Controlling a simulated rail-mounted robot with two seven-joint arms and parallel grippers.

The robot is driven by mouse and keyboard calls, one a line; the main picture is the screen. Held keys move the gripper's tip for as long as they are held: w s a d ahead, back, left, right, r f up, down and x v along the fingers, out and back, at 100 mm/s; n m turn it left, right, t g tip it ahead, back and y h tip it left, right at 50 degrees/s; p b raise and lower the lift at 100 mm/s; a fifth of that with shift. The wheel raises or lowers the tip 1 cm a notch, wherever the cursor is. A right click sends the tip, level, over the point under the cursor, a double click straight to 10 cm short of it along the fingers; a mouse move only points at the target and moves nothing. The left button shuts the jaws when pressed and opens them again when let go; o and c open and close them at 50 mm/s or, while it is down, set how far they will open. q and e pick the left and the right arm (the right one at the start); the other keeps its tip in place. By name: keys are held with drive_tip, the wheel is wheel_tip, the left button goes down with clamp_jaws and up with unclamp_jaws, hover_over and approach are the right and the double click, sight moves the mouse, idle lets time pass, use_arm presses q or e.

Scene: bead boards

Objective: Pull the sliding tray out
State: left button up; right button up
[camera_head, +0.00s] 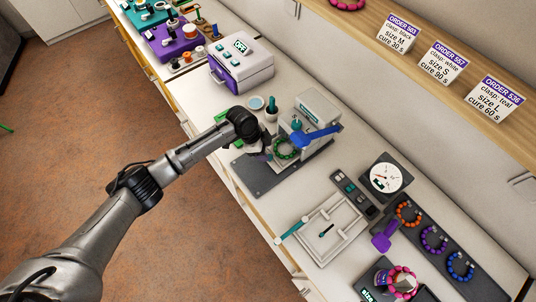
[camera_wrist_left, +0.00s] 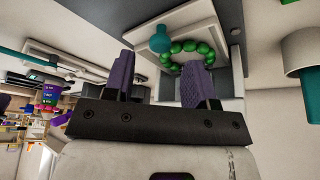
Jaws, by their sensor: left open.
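A press-like machine (camera_head: 318,108) with a blue lever (camera_head: 318,136) stands on a dark base plate (camera_head: 262,180) on the counter. A green bead bracelet (camera_head: 286,149) lies at its front. In the left wrist view the bracelet (camera_wrist_left: 190,52) rests on a pale tray (camera_wrist_left: 132,36), with a teal knob (camera_wrist_left: 160,40) at the tray's near side. My left gripper (camera_head: 262,150) is at the machine's front left, partly hidden by its own wrist. Its purple-padded fingers (camera_wrist_left: 158,78) are open, with the knob and bracelet beyond the gap; contact is not clear. My right gripper is not in view.
A white box (camera_head: 240,66) with a display stands behind left. A teal-handled white frame (camera_head: 322,230), a dial (camera_head: 386,178) and several bracelets on a dark board (camera_head: 433,240) lie to the right. Order cards (camera_head: 441,63) stand on the shelf. Some counter left of the machine is bare.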

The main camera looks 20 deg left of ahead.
use_arm(q)
drive_tip(key=shift+x, duration=1.85)
drive_tip(key=shift+c, duration=0.2)
clamp_jaws()
